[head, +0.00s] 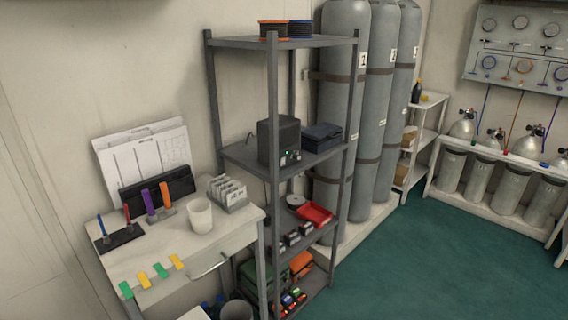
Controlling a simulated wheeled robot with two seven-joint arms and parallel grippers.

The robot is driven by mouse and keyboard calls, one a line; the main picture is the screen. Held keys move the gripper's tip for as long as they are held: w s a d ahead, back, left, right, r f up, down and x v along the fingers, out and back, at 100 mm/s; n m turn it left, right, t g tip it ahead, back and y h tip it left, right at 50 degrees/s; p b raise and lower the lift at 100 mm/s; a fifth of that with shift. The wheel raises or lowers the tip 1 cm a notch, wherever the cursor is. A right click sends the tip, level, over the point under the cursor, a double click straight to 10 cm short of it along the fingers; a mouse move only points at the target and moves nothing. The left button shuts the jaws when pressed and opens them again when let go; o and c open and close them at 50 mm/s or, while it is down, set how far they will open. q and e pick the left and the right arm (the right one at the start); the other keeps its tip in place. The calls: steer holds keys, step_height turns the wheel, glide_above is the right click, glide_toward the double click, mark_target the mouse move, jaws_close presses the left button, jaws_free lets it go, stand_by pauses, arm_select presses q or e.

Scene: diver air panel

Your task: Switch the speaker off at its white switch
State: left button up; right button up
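The speaker (277,139) appears to be the black box standing upright on the middle shelf of the grey rack. A small control panel (289,158) sits low on its front right face, with a lit green spot and small pale marks. The white switch is too small to tell apart from these marks, and so is its position. Neither of my grippers is in the head view, and nothing touches the speaker.
The grey rack (273,200) has open shelves, with a dark case (321,136) right of the speaker. A white desk (178,248) with a cup (200,215) stands left. Tall gas cylinders (340,110) stand behind. The green floor (430,260) at right is clear.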

steer(key=shift+s, duration=0.25)
steer(key=shift+c, duration=1.2)
steer(key=shift+d, duration=0.1)
jaws_close()
steer(key=shift+w, duration=0.45)
